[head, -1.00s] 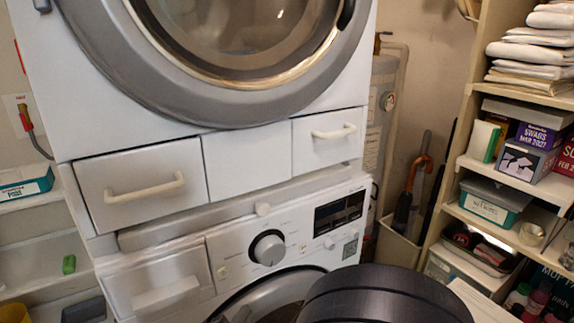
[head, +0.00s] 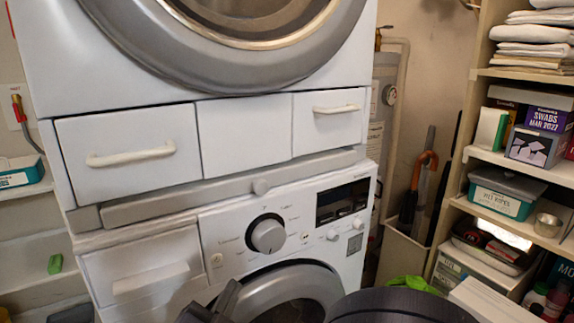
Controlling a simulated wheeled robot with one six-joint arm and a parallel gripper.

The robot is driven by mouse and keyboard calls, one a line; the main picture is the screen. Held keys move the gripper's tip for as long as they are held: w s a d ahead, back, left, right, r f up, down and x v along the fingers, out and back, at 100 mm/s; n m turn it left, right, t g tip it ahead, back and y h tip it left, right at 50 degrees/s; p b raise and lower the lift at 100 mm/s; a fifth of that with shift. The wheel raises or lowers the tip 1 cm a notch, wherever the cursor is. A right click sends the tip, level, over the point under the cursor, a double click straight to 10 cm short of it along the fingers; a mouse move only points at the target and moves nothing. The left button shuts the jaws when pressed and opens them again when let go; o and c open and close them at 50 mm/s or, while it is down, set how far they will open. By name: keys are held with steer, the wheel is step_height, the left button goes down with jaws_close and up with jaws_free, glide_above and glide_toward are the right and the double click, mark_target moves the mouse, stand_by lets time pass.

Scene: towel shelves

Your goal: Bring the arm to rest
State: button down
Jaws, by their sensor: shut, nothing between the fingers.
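The dark round link of my arm (head: 400,308) fills the bottom edge right of centre in the head view. My gripper (head: 222,302) shows only in part at the bottom edge, left of the arm, as a dark angular shape in front of the lower washing machine (head: 95,272). It is shut with nothing seen in it. The rest of the gripper and the arm between are cut off by the frame.
An upper machine (head: 60,60) stands over white drawers (head: 130,155). Open shelves (head: 480,155) on the right hold folded towels (head: 535,50), boxes and bins. A bright green thing (head: 412,283) shows behind my arm. An umbrella (head: 415,190) stands in the corner.

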steer(key=shift+s, duration=0.1)
stand_by(0.6)
steer(key=shift+r, duration=0.15)
